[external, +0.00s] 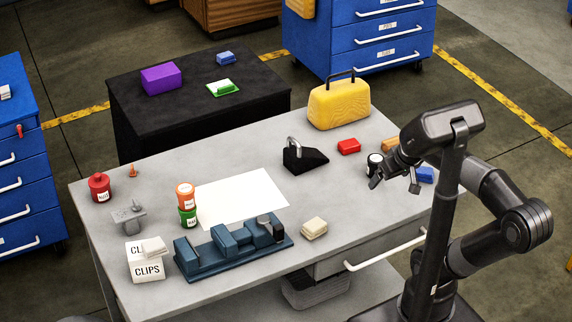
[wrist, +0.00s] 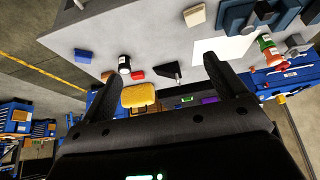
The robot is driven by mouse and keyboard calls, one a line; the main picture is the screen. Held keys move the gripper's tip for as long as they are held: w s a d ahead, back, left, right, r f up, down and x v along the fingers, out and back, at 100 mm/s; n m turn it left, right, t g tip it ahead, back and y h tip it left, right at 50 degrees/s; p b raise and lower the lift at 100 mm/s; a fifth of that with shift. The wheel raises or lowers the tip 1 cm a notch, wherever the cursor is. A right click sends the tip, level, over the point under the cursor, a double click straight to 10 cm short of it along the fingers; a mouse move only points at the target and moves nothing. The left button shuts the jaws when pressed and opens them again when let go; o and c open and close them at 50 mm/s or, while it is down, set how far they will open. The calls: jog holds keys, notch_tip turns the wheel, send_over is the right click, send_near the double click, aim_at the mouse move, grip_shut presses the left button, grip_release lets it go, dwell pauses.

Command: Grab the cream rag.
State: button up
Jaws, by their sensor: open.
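The cream rag (external: 314,228) looks like a small folded block. It lies on the grey workbench (external: 345,215), just right of the blue vise. It also shows near the top of the wrist view (wrist: 195,15). My gripper (external: 395,184) is open and empty above the right part of the bench, to the right of the rag and well apart from it. In the wrist view my two fingers (wrist: 160,68) are spread wide with nothing between them.
The blue vise (external: 230,247) stands close left of the rag. A CLIPS box (external: 147,270) with a pale folded piece on top is farther left. A dark jar (external: 374,164), red block (external: 349,146) and blue block (external: 425,175) are near my gripper. Bench between rag and gripper is clear.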

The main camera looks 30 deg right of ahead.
dwell(0.4)
jog(key=n+g, duration=0.2)
jog(key=g, duration=0.4)
send_over(314, 224)
notch_tip(314, 224, down, 18)
notch_tip(314, 224, down, 11)
jog(key=shift+s+r, duration=0.1)
jog(key=c, duration=1.1)
